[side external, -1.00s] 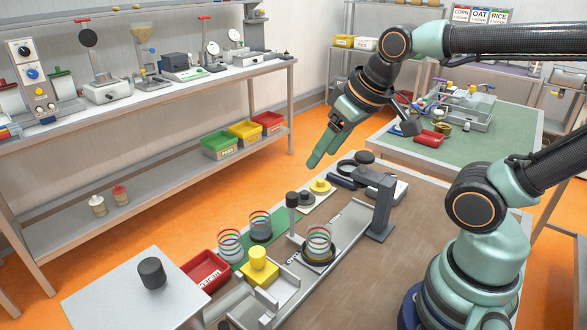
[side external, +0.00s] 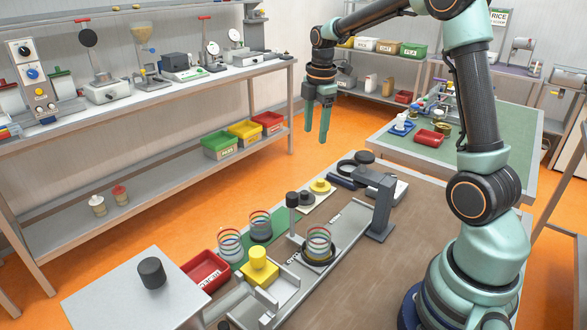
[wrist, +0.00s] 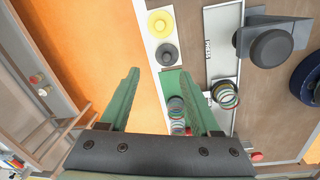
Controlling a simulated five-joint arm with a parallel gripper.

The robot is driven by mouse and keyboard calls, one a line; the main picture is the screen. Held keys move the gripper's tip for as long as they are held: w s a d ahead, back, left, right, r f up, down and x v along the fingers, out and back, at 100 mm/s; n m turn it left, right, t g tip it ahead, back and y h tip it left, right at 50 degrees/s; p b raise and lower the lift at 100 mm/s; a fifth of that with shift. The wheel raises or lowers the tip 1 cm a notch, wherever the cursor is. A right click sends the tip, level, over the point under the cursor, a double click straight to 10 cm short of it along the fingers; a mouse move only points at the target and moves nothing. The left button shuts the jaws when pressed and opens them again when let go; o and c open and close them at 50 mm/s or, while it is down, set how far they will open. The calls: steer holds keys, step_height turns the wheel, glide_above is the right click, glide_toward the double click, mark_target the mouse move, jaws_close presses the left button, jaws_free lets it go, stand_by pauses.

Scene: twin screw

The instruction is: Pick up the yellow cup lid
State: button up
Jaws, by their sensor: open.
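The yellow cup lid (side external: 320,187), a round disc with a knob, lies on a pale strip at the back of the workbench. In the wrist view the yellow lid (wrist: 160,23) is near the top middle, beyond my fingertips. A dark grey lid (side external: 306,198) lies beside it; this grey lid (wrist: 166,54) also shows in the wrist view. My gripper (side external: 315,137) is open and empty, pointing down, high above the bench's back edge. In the wrist view its two fingers (wrist: 157,73) are spread with nothing between them.
Several ringed coil cups (side external: 260,226) stand on the bench near a yellow block with a knob (side external: 258,266) and a red bin (side external: 206,272). A grey post fixture (side external: 380,205) rises right of the lids. Orange floor lies behind the bench.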

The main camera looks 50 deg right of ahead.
steer(key=w+d+f+n+g, duration=0.1)
steer(key=d+f+n, duration=0.2)
steer(key=d+f, duration=0.2)
glide_above(321, 180)
steer(key=shift+n, duration=0.3)
steer(key=f, duration=0.7)
steer(key=shift+w+d+f, duration=0.1)
steer(key=shift+w+d, duration=0.05)
steer(key=shift+w, duration=0.1)
steer(key=f, duration=0.4)
steer(key=shift+s+a, duration=0.2)
steer(key=shift+s, duration=0.05)
steer(key=shift+f, duration=0.6)
jaws_close()
